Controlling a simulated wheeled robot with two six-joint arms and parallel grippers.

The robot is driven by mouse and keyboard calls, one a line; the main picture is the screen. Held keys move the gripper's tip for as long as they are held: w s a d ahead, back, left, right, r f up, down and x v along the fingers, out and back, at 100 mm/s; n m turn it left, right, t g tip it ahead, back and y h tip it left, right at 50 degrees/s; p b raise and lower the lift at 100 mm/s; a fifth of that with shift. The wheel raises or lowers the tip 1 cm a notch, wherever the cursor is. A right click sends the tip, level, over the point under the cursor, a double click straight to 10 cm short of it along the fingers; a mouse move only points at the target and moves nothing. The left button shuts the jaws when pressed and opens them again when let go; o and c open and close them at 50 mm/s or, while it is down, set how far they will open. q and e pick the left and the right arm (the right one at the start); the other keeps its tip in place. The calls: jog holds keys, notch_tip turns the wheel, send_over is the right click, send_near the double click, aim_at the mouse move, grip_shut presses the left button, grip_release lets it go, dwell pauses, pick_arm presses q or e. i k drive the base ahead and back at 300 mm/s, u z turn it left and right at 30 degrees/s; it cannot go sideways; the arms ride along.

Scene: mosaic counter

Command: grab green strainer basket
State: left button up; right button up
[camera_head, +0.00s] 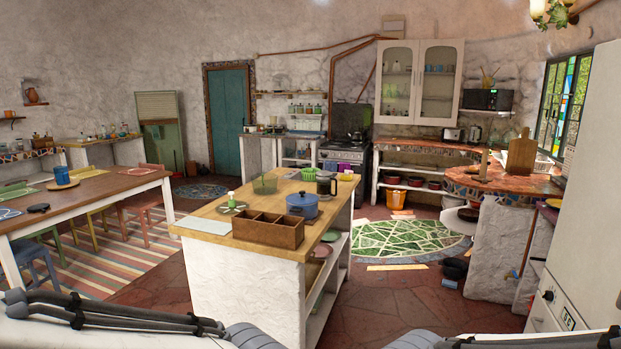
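Parts of my own arms show along the bottom edge of the picture. The fingers of my left and right grippers are not visible.
A long dining table (80,191) with chairs is at the left. A mosaic counter (505,183) stands at the right.

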aim_at(311, 174)
jog(key=z, duration=0.65)
jog(key=i, duration=6.2)
jog(key=u, duration=3.05)
jog(key=i, duration=0.5)
